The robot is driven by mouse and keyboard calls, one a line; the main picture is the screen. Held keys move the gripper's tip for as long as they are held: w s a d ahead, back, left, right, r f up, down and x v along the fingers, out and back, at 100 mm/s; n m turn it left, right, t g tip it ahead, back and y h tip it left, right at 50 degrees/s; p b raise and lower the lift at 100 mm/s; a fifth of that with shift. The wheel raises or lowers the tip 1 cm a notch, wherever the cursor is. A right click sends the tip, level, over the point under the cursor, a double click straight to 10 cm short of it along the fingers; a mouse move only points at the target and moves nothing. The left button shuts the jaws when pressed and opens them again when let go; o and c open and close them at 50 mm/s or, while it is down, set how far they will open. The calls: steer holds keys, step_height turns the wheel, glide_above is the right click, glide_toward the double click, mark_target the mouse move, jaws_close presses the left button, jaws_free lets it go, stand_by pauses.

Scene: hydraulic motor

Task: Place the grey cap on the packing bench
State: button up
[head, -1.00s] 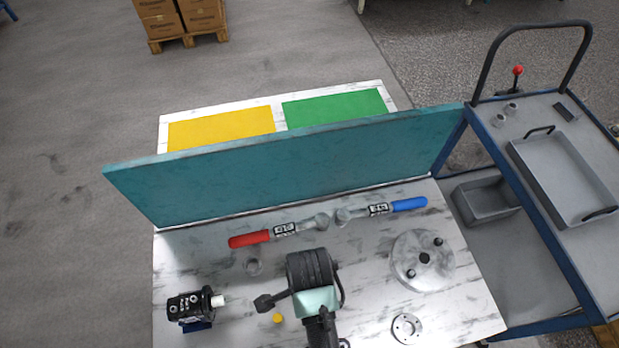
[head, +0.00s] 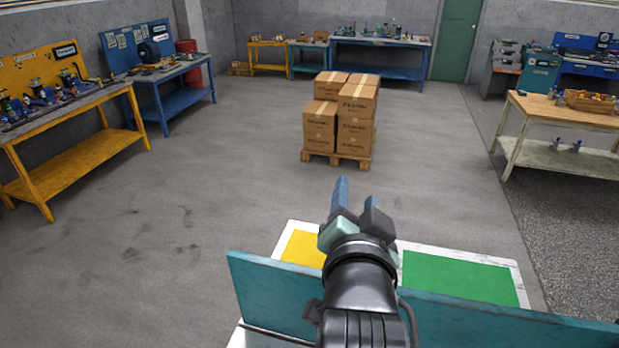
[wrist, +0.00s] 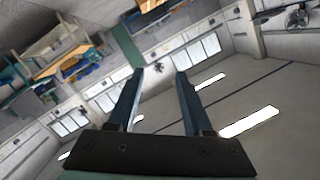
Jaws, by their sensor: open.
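My gripper (head: 356,194) is raised above the teal divider in the head view, with its blue fingers pointing up and away. In the wrist view the two fingers (wrist: 160,80) stand apart with nothing between them. The grey cap is not visible in either current view. No bench in view is clearly marked as the packing bench.
A teal upright panel (head: 460,312) crosses the near edge, with a yellow square (head: 302,248) and a green one (head: 458,278) beyond it. Stacked boxes (head: 340,118) stand on a pallet. Workbenches line the walls, including a wood-topped bench (head: 560,113) at right. Open floor lies between.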

steer(key=s+a+r+n+t, duration=0.2)
steer(key=s+r+t, duration=0.1)
steer(key=r, duration=0.7)
steer(key=s+a+r+n+t+y, duration=0.1)
steer(key=s+a+r+n+t, duration=0.1)
steer(key=s+r, duration=0.4)
steer(key=s+a+r+n+t+y, duration=0.1)
steer(key=s+r+n+t, duration=0.3)
steer(key=r, duration=1)
steer(key=shift+s+a+r+t, duration=0.4)
steer(key=shift+s+a+t, duration=0.25)
steer(key=shift+t, duration=0.55)
steer(key=shift+w+a, duration=0.1)
